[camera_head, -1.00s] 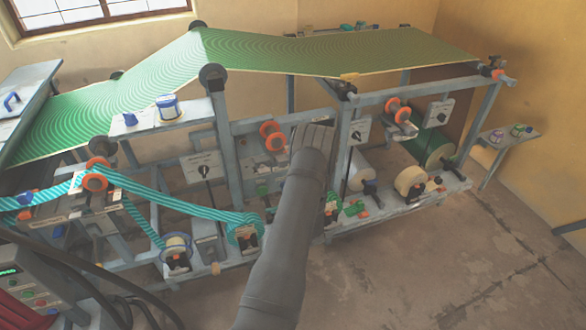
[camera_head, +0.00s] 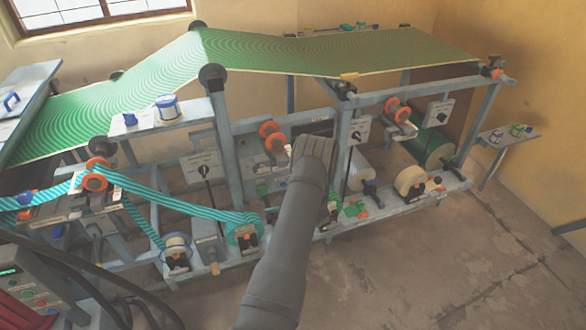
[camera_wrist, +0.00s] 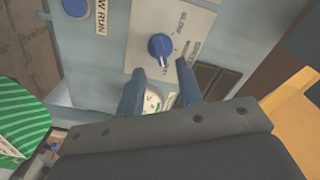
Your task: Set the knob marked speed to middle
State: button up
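In the wrist view a blue round knob (camera_wrist: 160,46) sits on a pale plate (camera_wrist: 190,28) fixed to a blue-grey panel. The knob's exact setting is hard to tell. My gripper (camera_wrist: 160,68) is open, its two dark blue fingers apart, with the tips just short of the knob and on either side of it. Nothing is held. In the head view my wrist (camera_head: 312,155) is in front of the machine's middle panel and hides the fingers and knob.
A round white dial (camera_wrist: 152,102) shows between the fingers. In the head view, lever plates (camera_head: 203,168) and (camera_head: 357,133) flank my wrist, and orange-ended rollers (camera_head: 272,135) are close by. Open floor is at right.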

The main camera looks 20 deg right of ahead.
jog(key=shift+w, duration=2.65)
grip_shut()
